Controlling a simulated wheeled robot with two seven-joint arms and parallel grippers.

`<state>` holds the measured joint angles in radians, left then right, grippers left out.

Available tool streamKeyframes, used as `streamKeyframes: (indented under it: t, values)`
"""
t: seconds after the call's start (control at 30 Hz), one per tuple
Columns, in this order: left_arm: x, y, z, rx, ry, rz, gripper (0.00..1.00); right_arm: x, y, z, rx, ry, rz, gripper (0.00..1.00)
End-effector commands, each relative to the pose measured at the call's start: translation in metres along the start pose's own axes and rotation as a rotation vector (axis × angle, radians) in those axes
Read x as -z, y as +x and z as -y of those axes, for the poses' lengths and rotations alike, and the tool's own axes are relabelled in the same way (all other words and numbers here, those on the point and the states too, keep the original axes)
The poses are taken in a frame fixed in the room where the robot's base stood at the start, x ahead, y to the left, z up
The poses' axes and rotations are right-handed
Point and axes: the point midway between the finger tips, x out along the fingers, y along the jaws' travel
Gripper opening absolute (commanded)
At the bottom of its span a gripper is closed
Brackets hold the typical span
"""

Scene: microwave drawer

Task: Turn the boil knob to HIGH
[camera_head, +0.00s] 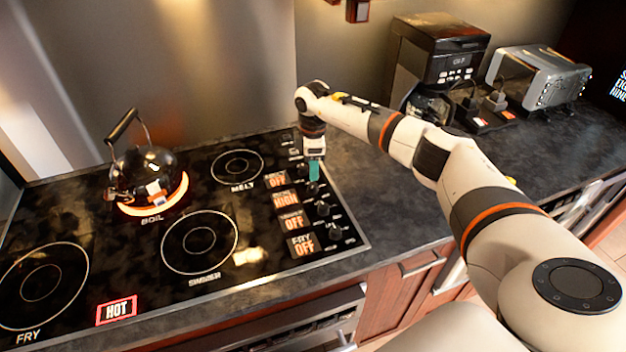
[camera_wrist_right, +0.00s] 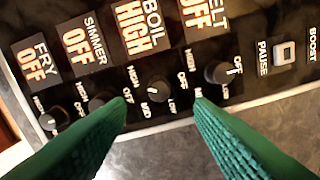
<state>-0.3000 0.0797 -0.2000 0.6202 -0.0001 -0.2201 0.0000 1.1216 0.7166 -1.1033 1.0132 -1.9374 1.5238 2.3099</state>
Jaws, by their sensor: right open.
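The boil knob (camera_wrist_right: 158,90) is a small dark round knob on the stove's control panel. The boil display (camera_wrist_right: 133,27) above it reads HIGH; it also shows in the head view (camera_head: 286,199). My right gripper (camera_wrist_right: 160,104) is open, its green fingers on either side of the boil knob, with gaps to it on both sides. In the head view my right gripper (camera_head: 314,170) points down over the row of knobs and hides part of it. My left gripper is not in view.
A black kettle (camera_head: 148,172) stands on the glowing boil burner. A HOT sign (camera_head: 117,311) is lit. The melt knob (camera_wrist_right: 222,72) and simmer knob (camera_wrist_right: 102,99) flank the boil knob. A coffee machine (camera_head: 440,50) and toaster oven (camera_head: 540,78) stand on the counter behind my arm.

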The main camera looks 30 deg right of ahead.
Motion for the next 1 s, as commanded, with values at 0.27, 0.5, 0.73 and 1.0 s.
streamKeyframes:
  t: [0.27,0.5,0.73,1.0]
  values:
    - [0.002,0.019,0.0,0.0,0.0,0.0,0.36,0.0,-0.046,0.001,0.003,0.001,0.0,0.48]
    - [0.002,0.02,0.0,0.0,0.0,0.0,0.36,0.0,-0.059,0.0,0.0,0.001,0.0,0.48]
    - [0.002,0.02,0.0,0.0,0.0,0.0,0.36,0.0,-0.059,0.0,0.0,0.001,0.0,0.48]
    - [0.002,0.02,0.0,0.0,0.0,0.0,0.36,-0.003,-0.057,-0.001,-0.001,-0.009,0.009,0.48]
